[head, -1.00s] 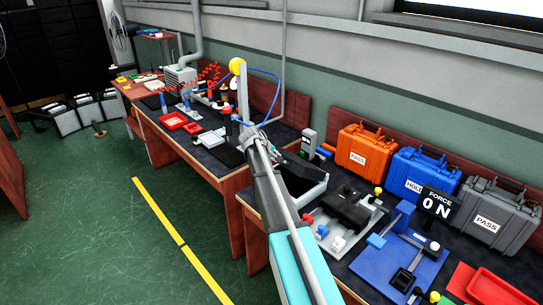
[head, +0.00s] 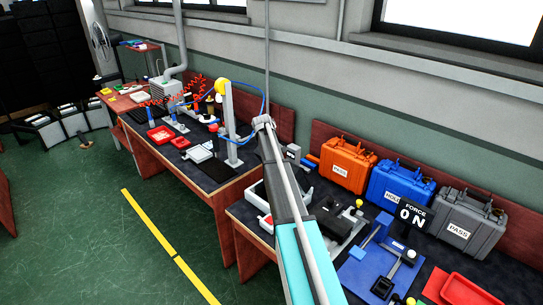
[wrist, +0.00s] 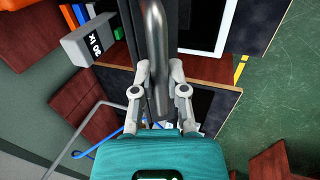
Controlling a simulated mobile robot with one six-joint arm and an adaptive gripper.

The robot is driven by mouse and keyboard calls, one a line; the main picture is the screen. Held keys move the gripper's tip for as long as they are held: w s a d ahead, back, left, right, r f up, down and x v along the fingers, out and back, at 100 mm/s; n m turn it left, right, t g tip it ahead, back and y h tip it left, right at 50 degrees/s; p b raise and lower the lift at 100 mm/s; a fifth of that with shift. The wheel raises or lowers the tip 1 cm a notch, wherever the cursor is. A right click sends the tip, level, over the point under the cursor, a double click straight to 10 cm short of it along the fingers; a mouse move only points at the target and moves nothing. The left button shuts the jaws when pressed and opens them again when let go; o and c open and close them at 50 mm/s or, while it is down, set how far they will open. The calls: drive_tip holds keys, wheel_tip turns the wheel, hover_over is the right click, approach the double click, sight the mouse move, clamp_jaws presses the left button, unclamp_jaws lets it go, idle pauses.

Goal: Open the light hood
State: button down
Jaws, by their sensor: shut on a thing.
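My gripper (wrist: 160,78) is shut on a thick grey metal bar, the handle (wrist: 157,35), which runs lengthwise between its fingers in the wrist view. Dark panels of the light hood (wrist: 186,22) lie beside and behind the handle. In the head view my gripper (head: 263,122) is small at the far end of my arm, above the bench, and its fingers cannot be made out. A white-rimmed box (head: 259,199) is on the bench just left of my arm. My arm hides part of it, and how far the hood is raised is unclear.
Orange (head: 347,165), blue (head: 398,187) and grey (head: 464,224) cases stand along the wall. A force display (head: 410,213) and a blue fixture plate (head: 375,270) are at right. A post with a yellow top (head: 223,88) stands left of my gripper.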

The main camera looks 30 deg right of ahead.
drive_tip(key=w+d+r+y+p, duration=0.2)
drive_tip(key=d, duration=0.4)
drive_tip(key=w+d+r+g+y+p, duration=0.1)
drive_tip(key=w+d+r+y+p, duration=0.1)
drive_tip(key=d, duration=0.5)
drive_tip(key=shift+w+d, duration=0.25)
drive_tip(key=shift+w, duration=0.25)
drive_tip(key=c, duration=0.7)
unclamp_jaws()
drive_tip(key=shift+o, duration=0.3)
drive_tip(key=shift+s, duration=0.1)
drive_tip(key=shift+s+r+p, duration=0.1)
drive_tip(key=shift+p, duration=0.2)
